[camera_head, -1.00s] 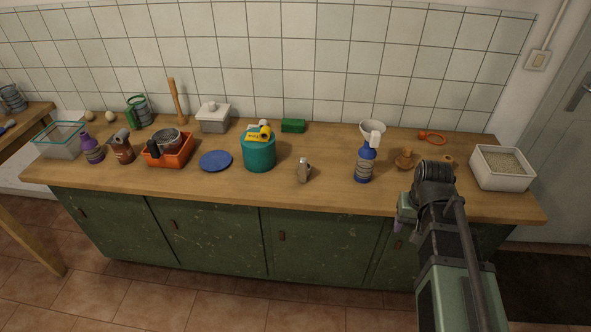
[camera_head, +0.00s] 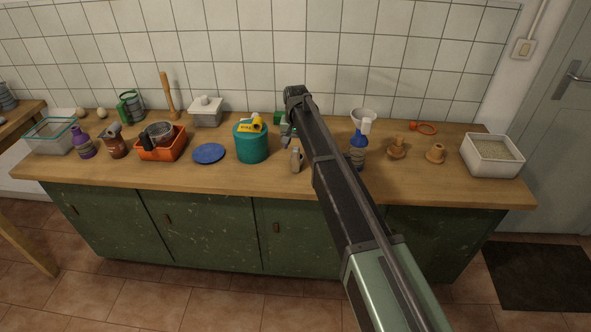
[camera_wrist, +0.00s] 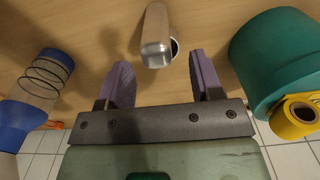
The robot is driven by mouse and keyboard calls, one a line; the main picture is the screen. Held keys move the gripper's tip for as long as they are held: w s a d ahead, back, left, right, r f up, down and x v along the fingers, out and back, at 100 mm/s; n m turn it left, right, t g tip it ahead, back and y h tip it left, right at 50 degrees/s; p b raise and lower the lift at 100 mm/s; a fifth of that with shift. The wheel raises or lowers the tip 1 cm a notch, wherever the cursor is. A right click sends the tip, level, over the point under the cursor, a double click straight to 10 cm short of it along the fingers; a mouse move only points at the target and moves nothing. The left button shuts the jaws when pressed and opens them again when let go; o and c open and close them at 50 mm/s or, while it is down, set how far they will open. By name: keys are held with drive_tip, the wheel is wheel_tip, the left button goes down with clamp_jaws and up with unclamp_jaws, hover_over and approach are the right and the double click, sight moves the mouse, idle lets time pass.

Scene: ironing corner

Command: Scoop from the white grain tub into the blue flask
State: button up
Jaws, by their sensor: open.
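The white grain tub (camera_head: 492,156) stands at the right end of the counter, filled with pale grain. A blue bottle with rings round it and a white top (camera_head: 358,150), apparently the blue flask, stands upright right of centre; its blue and ringed body shows at the left of the wrist view (camera_wrist: 40,80). A small grey metal piece (camera_head: 296,160), perhaps the scoop, stands near the counter's middle. My gripper (camera_head: 287,138) is open above and behind it. In the wrist view the metal piece (camera_wrist: 156,38) lies just beyond the purple fingers (camera_wrist: 162,78), apparently untouched.
A teal canister (camera_head: 251,146) with a yellow tape roll (camera_head: 252,125) stands close left of my gripper. A blue plate (camera_head: 209,153) and orange tray (camera_head: 161,150) lie further left. Wooden pieces (camera_head: 397,150) stand between bottle and tub. The front counter strip is mostly clear.

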sight(296, 155)
wheel_tip(296, 155, down, 5)
drive_tip(key=b, duration=0.5)
drive_tip(key=shift+s+f, duration=0.1)
drive_tip(key=shift+f, duration=0.05)
drive_tip(key=shift+r, duration=0.25)
drive_tip(key=c, duration=1.1)
wheel_tip(296, 155, up, 20)
drive_tip(key=p, duration=2)
drive_tip(key=o, duration=0.3)
drive_tip(key=shift+c, duration=1)
